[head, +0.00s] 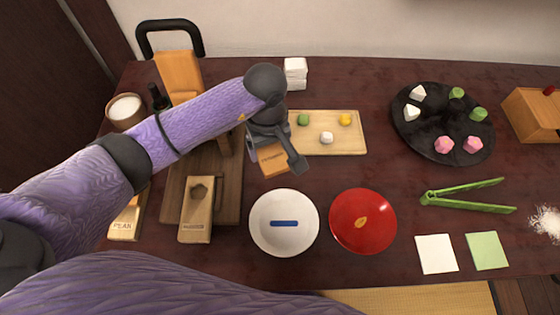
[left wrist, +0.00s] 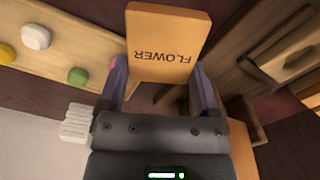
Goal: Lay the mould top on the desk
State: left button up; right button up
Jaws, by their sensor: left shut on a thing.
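The mould top (head: 273,160) is a small orange wooden block. In the left wrist view the mould top (left wrist: 163,45) shows the word FLOWER on its face. My left gripper (head: 277,150) is shut on it, with one finger on each side, near the front left of the light board. A wooden mould piece (head: 197,222) with a flower-shaped hollow lies on the dark wooden board (head: 229,205), to the left of the held block. The dark red-brown desk (head: 335,175) shows bare around the dishes. My right gripper is not in view.
A white bowl (head: 258,238) with a blue bar and a red plate (head: 345,235) stand in front of the held block. A light board (head: 355,142) with small sweets lies behind. A block marked PEAR (head: 123,228) is at left. Green tongs (head: 465,201) lie right.

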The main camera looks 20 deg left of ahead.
aim_at(270, 161)
pick_arm(q)
notch_tip(270, 161, down, 5)
jog(key=shift+r+b, duration=0.1)
jog(key=shift+b, duration=0.7)
jog(key=o, duration=1)
jog(key=shift+o, duration=0.2)
notch_tip(270, 161, up, 12)
jog(key=p, duration=0.4)
jog(key=shift+p, duration=0.3)
